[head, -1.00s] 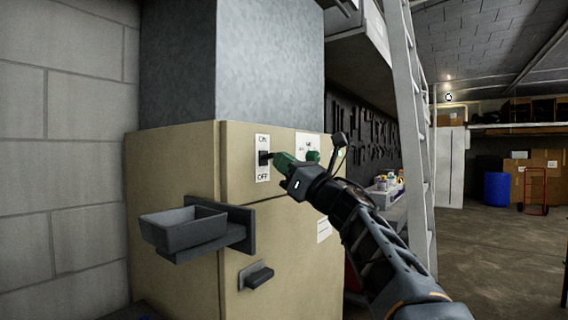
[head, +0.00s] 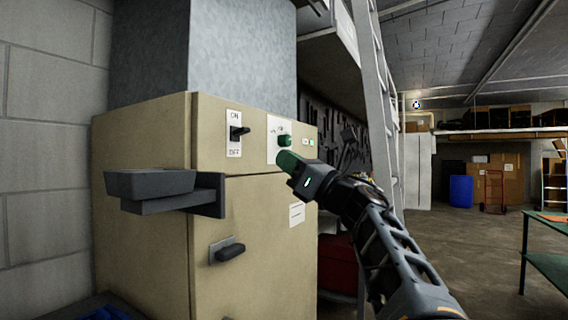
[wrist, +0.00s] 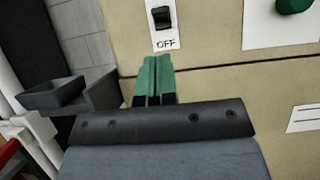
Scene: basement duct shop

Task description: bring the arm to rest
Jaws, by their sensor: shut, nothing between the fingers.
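My gripper (head: 284,160) has green fingers pressed together with nothing between them. It hangs in front of the tan cabinet (head: 255,230), to the right of and a little below the black ON/OFF switch (head: 239,132) in the head view. The fingers look apart from the switch. In the wrist view the shut fingers (wrist: 153,76) point at the cabinet front, just below the switch (wrist: 162,17) and its OFF label. My arm reaches up from the lower right of the head view.
A green knob (head: 285,141) sits right of the switch. A grey tray (head: 150,183) juts from the cabinet's left, with a dark handle (head: 230,252) below. A ladder (head: 376,110) stands behind my arm. A green table (head: 545,250) is at right; open floor lies between.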

